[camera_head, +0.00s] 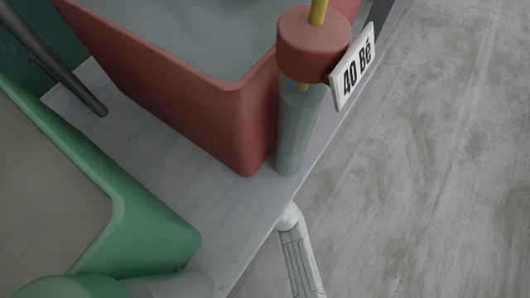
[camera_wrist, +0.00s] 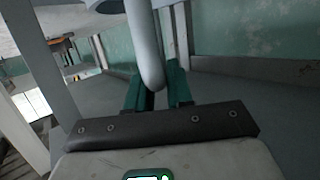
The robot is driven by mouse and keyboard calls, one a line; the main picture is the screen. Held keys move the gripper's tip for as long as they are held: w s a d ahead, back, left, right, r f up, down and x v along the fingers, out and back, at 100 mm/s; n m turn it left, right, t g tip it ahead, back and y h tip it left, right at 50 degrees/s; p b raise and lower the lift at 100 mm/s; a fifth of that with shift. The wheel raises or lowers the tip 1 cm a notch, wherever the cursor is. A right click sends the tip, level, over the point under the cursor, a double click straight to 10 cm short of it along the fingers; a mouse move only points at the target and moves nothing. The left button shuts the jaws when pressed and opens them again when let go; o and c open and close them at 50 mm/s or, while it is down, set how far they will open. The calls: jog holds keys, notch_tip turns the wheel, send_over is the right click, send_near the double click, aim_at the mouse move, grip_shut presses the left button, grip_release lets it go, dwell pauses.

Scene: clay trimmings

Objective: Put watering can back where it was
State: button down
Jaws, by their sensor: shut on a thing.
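My gripper (camera_wrist: 157,95) shows in the wrist view, with two teal fingers beyond a dark bar. It is shut on a pale grey piece with a rounded end (camera_wrist: 149,50), which appears to be part of the watering can. This piece runs up from between the fingers and out of the top of the view. The rest of the can cannot be made out. In the head view I see neither the watering can nor my gripper.
In the head view, a red tub (camera_head: 200,115) and a green tub (camera_head: 125,225) stand on a grey shelf (camera_head: 225,215). At the shelf edge stands a clear cylinder (camera_head: 295,130) with a red collar (camera_head: 312,45) and a "40 Bé" tag (camera_head: 354,67). Bare floor (camera_head: 430,170) lies right.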

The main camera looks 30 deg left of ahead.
jog(key=shift+w+a+r, duration=0.25)
jog(key=shift+w+a, duration=0.1)
jog(key=shift+w, duration=0.2)
jog(key=shift+w+a+f, duration=0.1)
jog(key=shift+f, duration=0.15)
notch_tip(320, 180, down, 3)
jog(key=b, duration=0.3)
jog(key=shift+b, duration=0.3)
jog(key=c, duration=1.4)
grip_release()
jog(key=shift+f, duration=0.25)
jog(key=o, duration=0.4)
jog(key=shift+s, duration=0.2)
